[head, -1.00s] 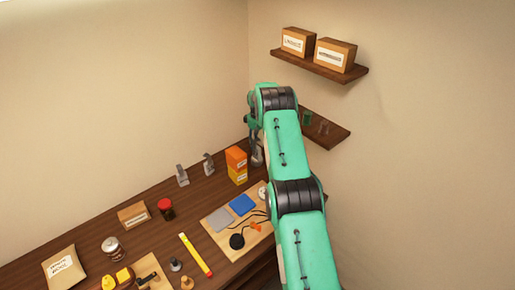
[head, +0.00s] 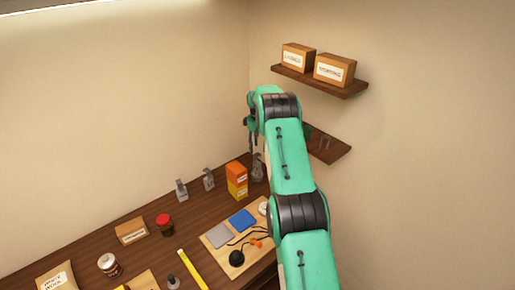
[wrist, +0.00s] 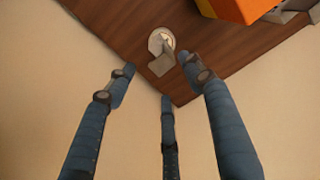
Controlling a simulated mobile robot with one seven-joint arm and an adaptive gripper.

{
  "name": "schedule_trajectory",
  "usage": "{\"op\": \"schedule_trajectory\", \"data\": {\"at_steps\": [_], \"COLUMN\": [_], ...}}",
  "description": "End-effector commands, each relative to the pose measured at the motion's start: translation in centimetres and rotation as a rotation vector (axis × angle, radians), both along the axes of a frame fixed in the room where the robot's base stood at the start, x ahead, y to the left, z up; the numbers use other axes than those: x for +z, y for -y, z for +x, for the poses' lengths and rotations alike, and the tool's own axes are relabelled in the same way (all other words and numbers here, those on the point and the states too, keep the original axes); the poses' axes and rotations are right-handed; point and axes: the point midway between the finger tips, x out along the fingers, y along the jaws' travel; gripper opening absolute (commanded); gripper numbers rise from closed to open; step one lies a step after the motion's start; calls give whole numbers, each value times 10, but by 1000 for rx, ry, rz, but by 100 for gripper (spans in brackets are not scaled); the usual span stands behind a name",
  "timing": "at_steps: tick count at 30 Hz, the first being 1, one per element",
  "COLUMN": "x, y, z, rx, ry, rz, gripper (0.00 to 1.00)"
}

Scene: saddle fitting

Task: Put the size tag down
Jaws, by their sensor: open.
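My gripper (wrist: 157,66) is open, its blue-grey fingers spread with nothing between them. In the head view my gripper (head: 252,138) hangs above the far corner of the workbench (head: 80,262). Below it stands a grey metal piece (head: 257,170) on the bench beside the orange box. In the wrist view this metal piece (wrist: 161,44) shows a round pale base, and a small flat grey plate (wrist: 160,66) lies at or against it near the bench edge. I cannot tell for sure whether that plate is the size tag. The fingers look apart from both.
The orange box (head: 236,180) stands close to the metal piece. A light board (head: 222,258) with blue and grey pads lies nearer. Two grey metal stands (head: 181,190) are to the left. A low shelf (head: 330,147) and an upper shelf (head: 345,87) with boxes are on the right wall.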

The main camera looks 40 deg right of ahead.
Motion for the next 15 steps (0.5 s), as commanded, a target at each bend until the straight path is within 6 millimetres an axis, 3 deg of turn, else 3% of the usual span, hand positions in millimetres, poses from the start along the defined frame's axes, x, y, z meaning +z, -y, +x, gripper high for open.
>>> {"op": "schedule_trajectory", "data": {"at_steps": [10, 15], "x": [2, 18], "y": [-1, -10], "z": [0, 2], "rx": [0, 0], "ry": [1, 9], "rz": [-1, -5], "gripper": [52, 52]}}
